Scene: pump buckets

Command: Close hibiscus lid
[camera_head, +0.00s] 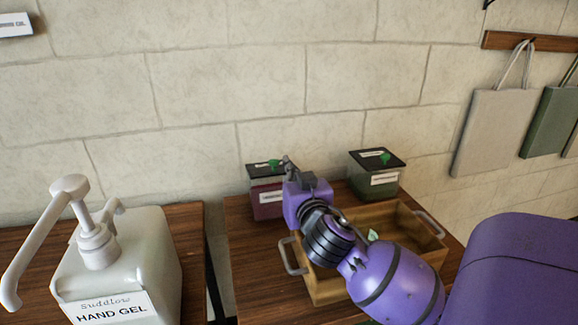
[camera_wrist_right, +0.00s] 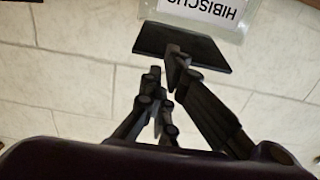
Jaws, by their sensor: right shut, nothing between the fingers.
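The hibiscus container shows upside down at the top of the right wrist view, with a clear wall and a white label (camera_wrist_right: 208,8) reading "HIBISCUS". Its black lid (camera_wrist_right: 205,50) lies just below the label in that view. In the head view, the dark-red container (camera_head: 266,204) behind my right gripper seems to be the same one, with a dark lid (camera_head: 254,167). My right gripper (camera_wrist_right: 168,67) is shut and empty; one fingertip overlaps the lid in the wrist view. It also shows beside the lid in the head view (camera_head: 288,163). Contact and whether the lid is fully closed cannot be told. My left gripper is not in view.
A similar green container (camera_head: 376,192) with a dark lid stands to the right. A wooden tray (camera_head: 411,213) with metal handles lies in front, partly behind my right arm. A white hand gel pump bottle (camera_head: 145,255) stands at left. A stone wall closes off the back.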

